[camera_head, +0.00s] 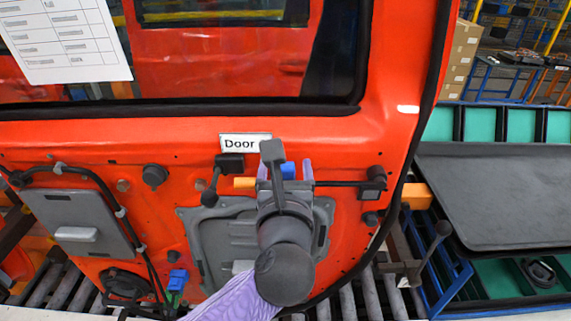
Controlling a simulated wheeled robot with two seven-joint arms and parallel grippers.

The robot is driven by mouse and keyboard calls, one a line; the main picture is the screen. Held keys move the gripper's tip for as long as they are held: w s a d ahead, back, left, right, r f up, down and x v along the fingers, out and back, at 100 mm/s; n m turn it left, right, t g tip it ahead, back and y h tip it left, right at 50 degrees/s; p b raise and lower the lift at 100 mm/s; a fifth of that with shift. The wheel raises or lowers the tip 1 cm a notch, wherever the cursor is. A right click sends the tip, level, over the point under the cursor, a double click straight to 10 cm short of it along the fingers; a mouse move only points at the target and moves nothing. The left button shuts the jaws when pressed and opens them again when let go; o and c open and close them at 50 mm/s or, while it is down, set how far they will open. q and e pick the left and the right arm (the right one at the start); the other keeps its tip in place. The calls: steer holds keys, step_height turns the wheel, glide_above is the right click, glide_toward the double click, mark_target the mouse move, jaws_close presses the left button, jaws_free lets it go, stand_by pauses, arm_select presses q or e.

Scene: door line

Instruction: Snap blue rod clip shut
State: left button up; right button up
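The blue rod clip (288,171) is on the red door panel (340,137), just below the "Door" label. Only its upper part shows, so I cannot tell whether it is open or shut. A thin dark rod (338,184) runs from the clip area to a dark block at the right. My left gripper (286,169) is in front of the clip, with its purple fingers apart on either side of it and a gap at the right finger. My grey wrist hides the clip's lower part and the rod's middle. My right gripper is not in view.
A black lever (211,188) and a yellow-orange piece (245,183) sit left of the gripper. Cables and a blue connector (178,279) are at lower left. A grey plate (213,238) is behind my arm. Rollers (369,296) lie below; a dark panel (500,190) is at right.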

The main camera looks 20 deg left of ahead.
arm_select(q)
steer(key=shift+c, duration=0.2)
jaws_close()
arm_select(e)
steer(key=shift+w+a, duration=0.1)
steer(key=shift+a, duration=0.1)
arm_select(q)
steer(key=shift+f, duration=0.1)
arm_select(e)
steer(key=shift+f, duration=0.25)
